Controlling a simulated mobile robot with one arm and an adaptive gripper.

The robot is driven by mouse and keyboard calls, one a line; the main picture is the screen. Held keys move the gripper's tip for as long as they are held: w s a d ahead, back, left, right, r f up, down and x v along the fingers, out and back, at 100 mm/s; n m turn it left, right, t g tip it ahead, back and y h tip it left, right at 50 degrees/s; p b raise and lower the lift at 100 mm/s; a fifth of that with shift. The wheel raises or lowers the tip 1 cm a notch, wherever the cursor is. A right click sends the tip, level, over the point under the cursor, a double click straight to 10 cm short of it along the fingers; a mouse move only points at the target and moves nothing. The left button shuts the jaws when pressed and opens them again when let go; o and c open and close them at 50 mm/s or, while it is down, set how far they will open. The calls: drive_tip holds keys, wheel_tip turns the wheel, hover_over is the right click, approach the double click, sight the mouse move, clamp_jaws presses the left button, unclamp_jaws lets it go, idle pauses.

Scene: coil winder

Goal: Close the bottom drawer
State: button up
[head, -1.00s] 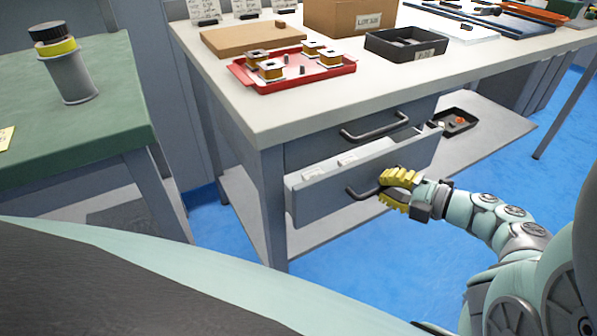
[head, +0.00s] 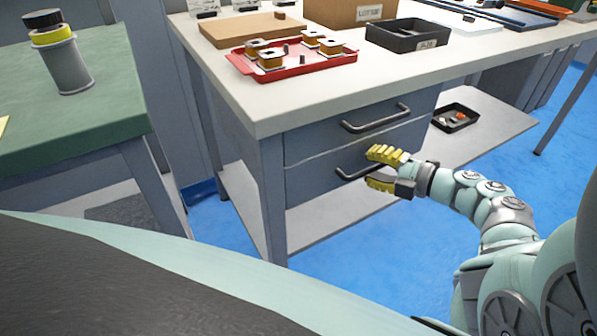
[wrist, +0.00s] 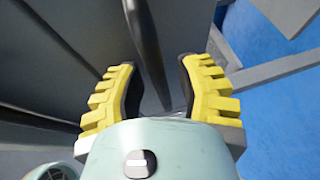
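The bottom drawer (head: 312,181) sits under the workbench top with its front flush, or nearly so, with the top drawer (head: 325,134) above it. Its dark bar handle (head: 350,174) runs across the front, with its right part by my gripper. My gripper (head: 370,168) has yellow ribbed fingers spread apart, one above and one below the handle's level. In the wrist view the two fingers (wrist: 157,90) are open, and the dark handle bar (wrist: 148,45) passes between them. I cannot tell whether a finger touches it. The drawer's inside is hidden.
The workbench top (head: 260,112) holds a red tray (head: 290,80) with several coils, a black bin (head: 407,38) and a cardboard box (head: 335,12). A green table (head: 60,130) with a canister stands at left. The lower shelf (head: 490,125) holds a black tray (head: 455,117). Blue floor is open in front.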

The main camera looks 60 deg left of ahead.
drive_tip(key=shift+o, duration=0.3)
drive_tip(key=shift+d, duration=0.1)
drive_tip(key=v, duration=1.1)
drive_tip(key=shift+w+d, duration=0.2)
drive_tip(key=shift+d, duration=0.15)
drive_tip(key=shift+r, duration=0.15)
